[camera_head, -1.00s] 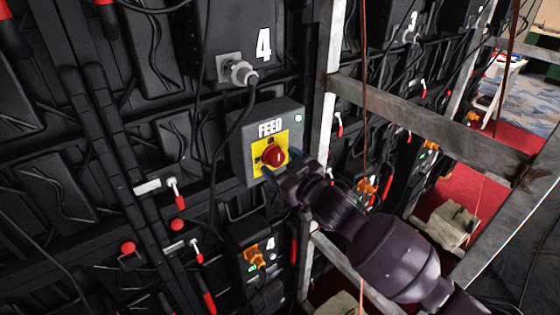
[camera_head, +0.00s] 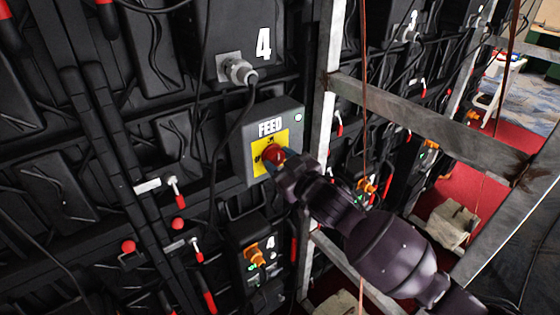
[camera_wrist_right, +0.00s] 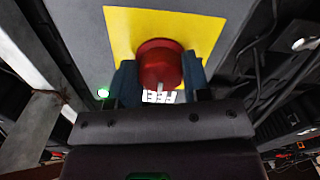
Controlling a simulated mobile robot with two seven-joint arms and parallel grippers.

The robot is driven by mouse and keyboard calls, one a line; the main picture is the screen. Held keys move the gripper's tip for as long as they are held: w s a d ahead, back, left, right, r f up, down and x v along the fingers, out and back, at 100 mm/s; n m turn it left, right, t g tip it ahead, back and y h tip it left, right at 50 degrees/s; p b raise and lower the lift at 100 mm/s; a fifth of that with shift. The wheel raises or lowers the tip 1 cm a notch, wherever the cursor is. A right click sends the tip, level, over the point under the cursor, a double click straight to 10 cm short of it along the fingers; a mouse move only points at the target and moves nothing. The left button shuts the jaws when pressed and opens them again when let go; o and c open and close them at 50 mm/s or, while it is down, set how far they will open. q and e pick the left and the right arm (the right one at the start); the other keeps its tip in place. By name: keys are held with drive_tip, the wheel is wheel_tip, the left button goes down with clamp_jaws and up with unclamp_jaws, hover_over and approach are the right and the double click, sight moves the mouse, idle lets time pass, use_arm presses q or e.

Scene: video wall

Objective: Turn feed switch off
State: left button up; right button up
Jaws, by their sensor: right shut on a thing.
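The feed switch is a red round knob (camera_head: 273,155) on a yellow plate (camera_head: 263,163), on a grey box (camera_head: 252,128) lettered FEED. My right gripper (camera_head: 277,162) reaches it from the lower right and is shut on the knob. In the right wrist view the red knob (camera_wrist_right: 160,64) sits between the two dark blue fingers (camera_wrist_right: 160,82), with the yellow plate (camera_wrist_right: 205,30) behind it. A white mark shows on the knob's near edge. The fingers partly hide the knob in the head view. My left gripper is not in view.
A grey metal frame post (camera_head: 316,110) stands just right of the box, with a crossbar (camera_head: 420,125) running right. A black cable hangs from a connector (camera_head: 238,70) above the box. An orange plug (camera_head: 253,255) sits below. Small red-handled levers (camera_head: 174,190) are at left.

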drive_tip(key=n+p, duration=0.1)
drive_tip(key=n, duration=0.3)
drive_tip(key=shift+r+p, duration=0.1)
drive_tip(key=shift+p, duration=0.2)
drive_tip(key=n, duration=0.4)
drive_tip(key=shift+w+d+n, duration=0.1)
drive_tip(key=shift+n, duration=0.2)
drive_tip(key=n, duration=0.4)
drive_tip(key=shift+r+n, duration=0.1)
drive_tip(key=shift+n, duration=2.4)
drive_tip(key=o, duration=0.9)
drive_tip(key=shift+o, duration=0.2)
drive_tip(key=shift+d, duration=0.1)
